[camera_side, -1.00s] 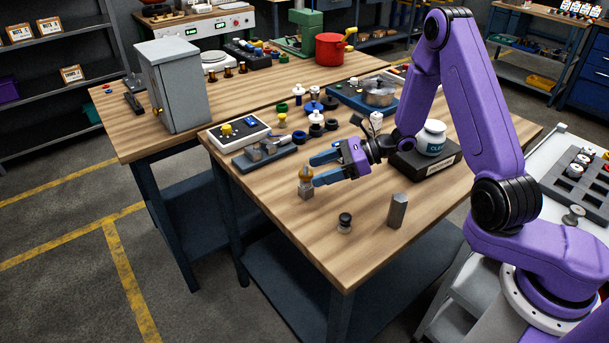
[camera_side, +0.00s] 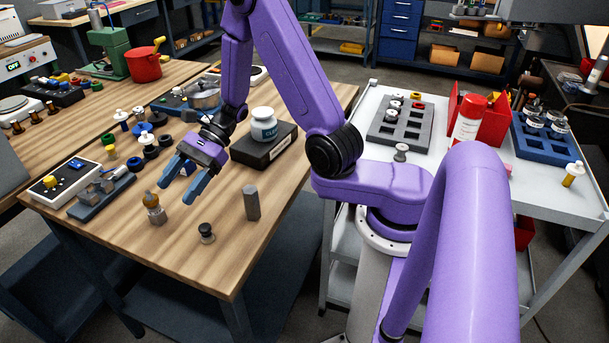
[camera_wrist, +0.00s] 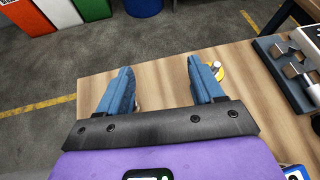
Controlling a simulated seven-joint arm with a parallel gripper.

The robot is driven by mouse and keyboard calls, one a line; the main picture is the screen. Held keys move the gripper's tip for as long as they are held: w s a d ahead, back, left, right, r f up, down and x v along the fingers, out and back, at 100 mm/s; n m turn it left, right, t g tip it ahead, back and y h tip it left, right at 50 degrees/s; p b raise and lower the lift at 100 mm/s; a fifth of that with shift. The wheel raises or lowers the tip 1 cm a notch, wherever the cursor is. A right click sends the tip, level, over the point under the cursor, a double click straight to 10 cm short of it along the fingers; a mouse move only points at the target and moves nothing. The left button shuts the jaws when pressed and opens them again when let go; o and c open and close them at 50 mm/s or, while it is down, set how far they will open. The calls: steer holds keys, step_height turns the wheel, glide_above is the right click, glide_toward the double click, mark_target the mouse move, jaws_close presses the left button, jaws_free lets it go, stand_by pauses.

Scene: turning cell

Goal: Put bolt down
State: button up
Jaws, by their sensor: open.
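A small piece with an amber upper part and a grey, block-like lower part (camera_side: 157,216) stands upright on the wooden bench near its front left; I cannot tell for sure if it is the bolt. My gripper (camera_side: 178,190) is open and empty, its blue fingers to the right of this piece and apart from it. A dark, round-headed piece (camera_side: 206,233) and a grey hexagonal bar (camera_side: 252,203) stand further right. In the wrist view the open fingers (camera_wrist: 158,66) have bare wood between them. A yellow piece with a pale top (camera_wrist: 221,73) is partly hidden behind the right finger.
A grey clamp fixture (camera_side: 102,194) and a button box (camera_side: 63,178) lie left of my gripper. A dark block (camera_side: 265,147) bearing a white jar (camera_side: 264,125) is behind right. Several knobs and rings stand behind. The bench's front edge is close; bare wood lies around the standing pieces.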

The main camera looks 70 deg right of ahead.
steer(key=s+a+n+g, duration=0.1)
steer(key=n, duration=0.1)
steer(key=s+a+r+n+g, duration=0.1)
steer(key=s, duration=0.1)
steer(key=s+a+n+g+h, duration=0.1)
steer(key=s+n+g, duration=0.1)
steer(key=shift+r+n, duration=0.3)
steer(key=s+d+r+n+h, duration=0.1)
steer(key=s+d+n+h, duration=0.1)
steer(key=s+n, duration=0.5)
steer(key=s+d+r+n+t+h, duration=0.1)
steer(key=s+n+h, duration=0.4)
steer(key=n, duration=0.5)
steer(key=s+d+r+n+h, duration=0.3)
steer(key=s+d+n, duration=0.1)
steer(key=s+n, duration=0.5)
steer(key=shift+s+d+h, duration=0.2)
steer(key=shift+s+h, duration=0.1)
steer(key=shift+h, duration=0.1)
